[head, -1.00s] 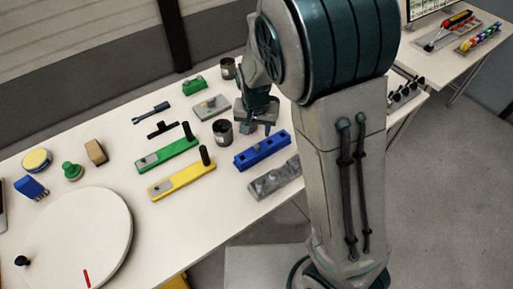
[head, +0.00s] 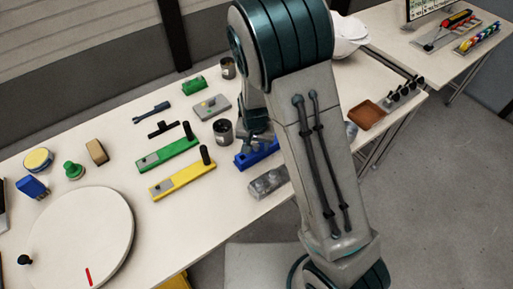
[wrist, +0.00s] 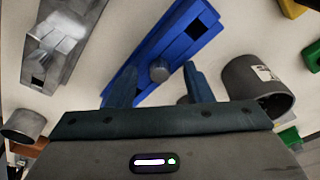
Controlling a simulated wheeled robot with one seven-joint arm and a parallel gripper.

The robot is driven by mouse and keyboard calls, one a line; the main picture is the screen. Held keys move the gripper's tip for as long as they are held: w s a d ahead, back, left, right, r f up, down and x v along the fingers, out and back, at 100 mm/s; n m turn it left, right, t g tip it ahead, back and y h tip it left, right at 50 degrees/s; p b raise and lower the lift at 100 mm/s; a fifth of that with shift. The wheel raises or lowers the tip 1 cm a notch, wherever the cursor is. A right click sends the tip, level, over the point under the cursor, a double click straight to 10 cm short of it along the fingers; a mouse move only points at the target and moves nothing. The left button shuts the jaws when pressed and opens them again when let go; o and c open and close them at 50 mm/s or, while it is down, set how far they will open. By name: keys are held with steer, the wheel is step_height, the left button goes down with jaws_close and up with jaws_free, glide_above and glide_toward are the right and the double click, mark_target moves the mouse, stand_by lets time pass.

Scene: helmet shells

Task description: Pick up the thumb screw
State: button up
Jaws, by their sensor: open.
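A short grey round knob (wrist: 160,70), which looks like the thumb screw, shows in the wrist view against the middle of the blue fixture (wrist: 180,48). My gripper (wrist: 159,78) is open, with one finger to each side of the knob in the picture. I cannot tell the height left between the fingertips and the knob. In the head view my gripper (head: 258,141) is over the blue fixture (head: 244,160), and my arm hides part of both. The knob cannot be made out there.
A dark open can (head: 223,131) stands close to my gripper; it also shows in the wrist view (wrist: 258,88). A grey block (head: 268,182) lies in front. Yellow (head: 183,180) and green (head: 168,153) fixtures with black posts are to the left. A brown tray (head: 366,114) is at right.

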mark_target(256, 144)
jaws_close()
steer(key=shift+r, duration=0.15)
steer(key=shift+r, duration=0.6)
step_height(256, 144, up, 2)
steer(key=shift+r, duration=0.1)
steer(key=w+d+r+b, duration=0.2)
steer(key=d+r, duration=0.5)
steer(key=d, duration=0.4)
steer(key=shift+w+r+b, duration=0.15)
steer(key=shift+w+b, duration=0.2)
steer(key=shift+w, duration=0.5)
